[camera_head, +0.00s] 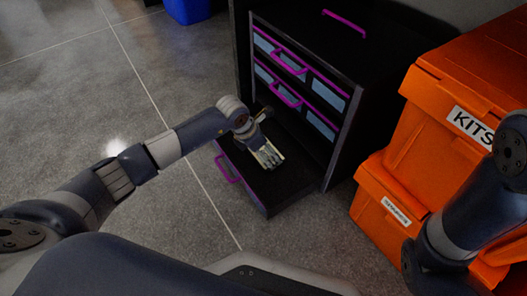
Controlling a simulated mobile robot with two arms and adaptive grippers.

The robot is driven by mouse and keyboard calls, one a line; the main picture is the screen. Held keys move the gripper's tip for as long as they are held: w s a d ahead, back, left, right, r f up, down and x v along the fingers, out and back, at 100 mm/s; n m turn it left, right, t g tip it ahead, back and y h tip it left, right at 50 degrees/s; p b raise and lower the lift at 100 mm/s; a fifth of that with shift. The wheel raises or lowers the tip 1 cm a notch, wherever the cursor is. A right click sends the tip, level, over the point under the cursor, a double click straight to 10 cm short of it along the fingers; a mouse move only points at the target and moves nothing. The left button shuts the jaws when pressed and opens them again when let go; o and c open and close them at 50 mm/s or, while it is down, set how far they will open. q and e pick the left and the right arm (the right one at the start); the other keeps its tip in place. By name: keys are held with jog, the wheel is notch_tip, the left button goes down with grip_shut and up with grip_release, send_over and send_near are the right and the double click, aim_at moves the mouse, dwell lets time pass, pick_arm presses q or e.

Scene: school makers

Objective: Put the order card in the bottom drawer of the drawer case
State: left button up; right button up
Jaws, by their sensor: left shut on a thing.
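The black drawer case (337,138) stands on the floor in the middle, with purple handles. Its bottom drawer (287,190) is pulled out towards the lower left, with its purple handle (227,168) at the front. My left gripper (271,163) reaches over the open drawer from the left, pointing down into it. It is shut on a small pale thing that looks like the order card; the fingers cover much of it, and its edges are hard to make out. I cannot tell whether it touches the drawer floor. My right gripper is outside the view; only its arm shows at the right.
The upper drawers with pale blue fronts (280,58) are closed. Orange crates (400,160), one labelled KITS, stand close to the right of the case. A blue bin (187,8) is at the top. The tiled floor on the left is clear.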

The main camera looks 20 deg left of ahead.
pick_arm(q)
jog(key=o, duration=0.8)
jog(key=shift+c, duration=0.2)
jog(key=p+v, duration=0.9)
jog(key=v, duration=0.3)
jog(key=shift+s, duration=0.1)
